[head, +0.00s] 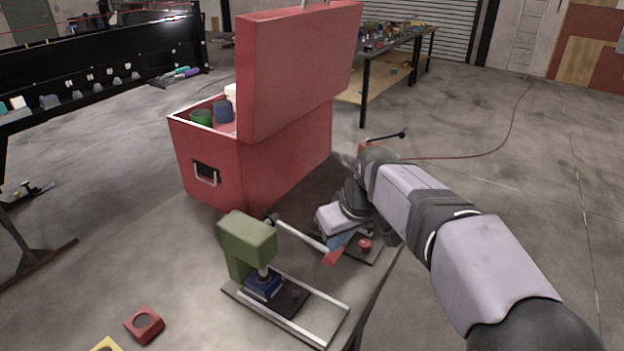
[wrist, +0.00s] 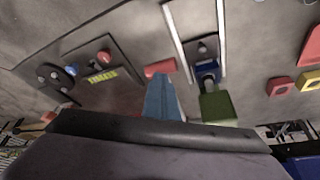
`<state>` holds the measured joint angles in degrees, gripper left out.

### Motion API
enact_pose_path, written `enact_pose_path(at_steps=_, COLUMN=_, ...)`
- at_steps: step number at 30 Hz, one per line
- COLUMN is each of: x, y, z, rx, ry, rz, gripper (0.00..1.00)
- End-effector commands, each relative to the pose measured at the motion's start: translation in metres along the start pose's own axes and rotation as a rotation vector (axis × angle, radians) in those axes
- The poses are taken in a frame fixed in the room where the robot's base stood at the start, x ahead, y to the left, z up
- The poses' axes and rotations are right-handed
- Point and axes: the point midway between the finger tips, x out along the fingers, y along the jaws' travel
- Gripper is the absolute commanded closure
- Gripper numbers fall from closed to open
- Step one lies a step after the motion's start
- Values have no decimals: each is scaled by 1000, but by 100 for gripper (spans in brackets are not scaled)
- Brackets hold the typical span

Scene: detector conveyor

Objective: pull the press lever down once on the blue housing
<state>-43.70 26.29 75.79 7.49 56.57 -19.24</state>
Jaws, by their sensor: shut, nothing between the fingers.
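The green press (head: 246,238) stands on a dark base with pale rails at the table's front. The blue housing (head: 263,287) sits under its ram; it also shows in the wrist view (wrist: 207,70). The press lever (head: 303,237) is a pale rod sloping down to the right from the press, with a red grip (head: 333,258) at its end. My gripper (head: 338,243) is shut and empty, its blue fingers right by the red grip. In the wrist view the fingers (wrist: 162,98) end just below the red grip (wrist: 160,68); I cannot tell whether they touch.
A control panel with a red button (head: 365,244) lies close behind my gripper. A large red case (head: 215,172) with its lid raised stands behind the press. A red block (head: 144,325) and a yellow block (head: 107,345) lie at front left. The table's right edge is near.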

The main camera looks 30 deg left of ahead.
Motion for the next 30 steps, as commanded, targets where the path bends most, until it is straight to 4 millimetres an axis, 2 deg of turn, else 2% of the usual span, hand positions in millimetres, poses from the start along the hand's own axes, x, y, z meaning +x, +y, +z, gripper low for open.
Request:
enact_pose_path(at_steps=9, x=-30, y=1, z=-12, rx=0, ry=3, rz=0, gripper=100)
enact_pose_path(at_steps=20, x=-35, y=1, z=-14, rx=0, ry=7, rz=2, gripper=100)
enact_pose_path(at_steps=30, x=-57, y=-2, z=-28, rx=-1, ry=7, rz=2, gripper=100)
